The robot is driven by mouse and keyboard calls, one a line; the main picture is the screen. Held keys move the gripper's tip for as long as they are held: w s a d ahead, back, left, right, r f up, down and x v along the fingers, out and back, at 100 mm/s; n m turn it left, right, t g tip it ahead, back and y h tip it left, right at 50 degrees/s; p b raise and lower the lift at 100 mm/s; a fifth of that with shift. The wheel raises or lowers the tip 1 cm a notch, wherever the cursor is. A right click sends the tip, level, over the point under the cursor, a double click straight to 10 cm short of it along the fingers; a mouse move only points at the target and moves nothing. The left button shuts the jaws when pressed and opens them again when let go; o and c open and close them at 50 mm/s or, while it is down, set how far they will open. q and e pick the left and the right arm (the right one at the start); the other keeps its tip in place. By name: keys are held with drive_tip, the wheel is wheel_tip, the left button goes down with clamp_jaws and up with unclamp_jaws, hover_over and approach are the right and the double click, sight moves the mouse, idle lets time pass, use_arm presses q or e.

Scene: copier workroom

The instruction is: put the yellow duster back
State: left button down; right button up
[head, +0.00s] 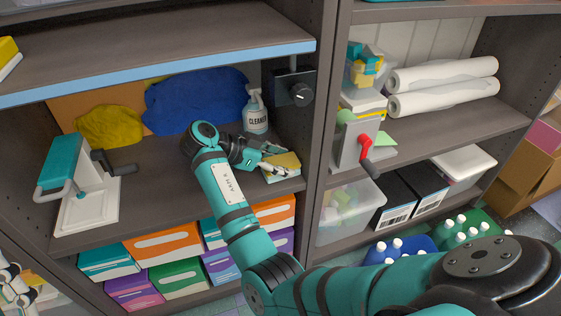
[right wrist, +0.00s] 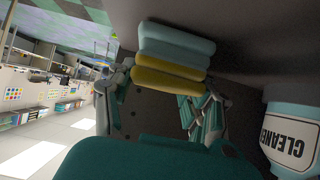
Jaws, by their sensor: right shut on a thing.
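A folded yellow duster (head: 284,160) is at the right end of the middle shelf, in front of the cleaner bottle (head: 256,115). My right gripper (head: 277,162) is shut on it. In the right wrist view, upside down, the yellow duster (right wrist: 168,82) is between the fingers (right wrist: 160,105). It lies against a stack of folded cloths, another yellow one (right wrist: 176,64) and light blue ones (right wrist: 176,38) at the shelf side. I cannot tell whether it bears fully on the stack. Part of my left gripper (head: 14,280) shows at the lower left edge; its jaws are unclear.
A crumpled yellow cloth (head: 108,127) and a blue one (head: 197,99) lie at the back of the shelf. A teal-handled device (head: 85,182) stands left. A black knobbed fixture (head: 295,92) and the upright divider (head: 326,130) are close right of my gripper. The shelf's middle front is clear.

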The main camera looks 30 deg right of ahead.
drive_tip(key=shift+f, duration=0.1)
drive_tip(key=o, duration=1.5)
wheel_tip(320, 180, up, 10)
drive_tip(key=shift+a, duration=0.1)
